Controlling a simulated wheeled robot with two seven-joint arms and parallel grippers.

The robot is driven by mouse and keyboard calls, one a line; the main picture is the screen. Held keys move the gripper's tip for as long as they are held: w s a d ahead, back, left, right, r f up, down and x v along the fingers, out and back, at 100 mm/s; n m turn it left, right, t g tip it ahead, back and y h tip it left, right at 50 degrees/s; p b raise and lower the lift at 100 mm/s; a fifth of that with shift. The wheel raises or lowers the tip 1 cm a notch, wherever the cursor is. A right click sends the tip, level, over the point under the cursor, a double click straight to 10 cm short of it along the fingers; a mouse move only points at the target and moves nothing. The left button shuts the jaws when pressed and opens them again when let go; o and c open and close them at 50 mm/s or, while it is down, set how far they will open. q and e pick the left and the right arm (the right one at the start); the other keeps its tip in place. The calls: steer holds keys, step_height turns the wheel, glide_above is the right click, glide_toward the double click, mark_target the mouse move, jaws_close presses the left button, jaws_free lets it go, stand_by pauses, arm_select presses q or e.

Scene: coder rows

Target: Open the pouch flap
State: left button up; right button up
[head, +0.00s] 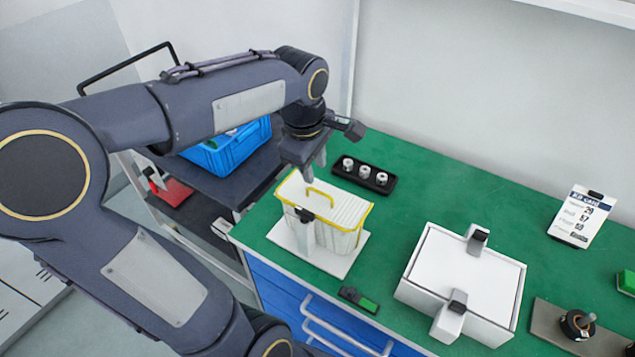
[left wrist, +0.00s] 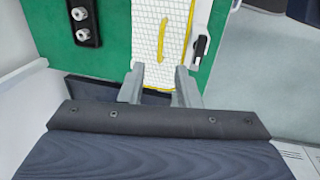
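The white pouch (head: 345,222) with yellow edging stands on a white plate (head: 311,252) on the green bench top. Its flap (head: 338,204) lies across the top, with a raised yellow loop (head: 320,191) on it and a black clasp (head: 303,214) at the front. In the left wrist view the flap (left wrist: 147,35), yellow loop (left wrist: 162,42) and black clasp (left wrist: 200,47) show ahead of the fingers. My left gripper (head: 315,172) is open and empty, above the flap's back left part; it also shows in the left wrist view (left wrist: 160,80). My right gripper is not in view.
A black tray (head: 386,187) with several small metal parts lies behind the pouch. A white box (head: 420,270) with two clips stands to the right. A small dark-green device (head: 358,299) lies in front. A blue crate (head: 228,150) stands left on a dark cart.

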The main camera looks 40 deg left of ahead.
mark_target(319, 191)
arm_select(q)
steer(key=f, duration=0.2)
steer(key=w+f, duration=0.1)
steer(key=f, duration=0.4)
steer(key=shift+w, duration=0.15)
steer(key=shift+c, duration=0.4)
jaws_close()
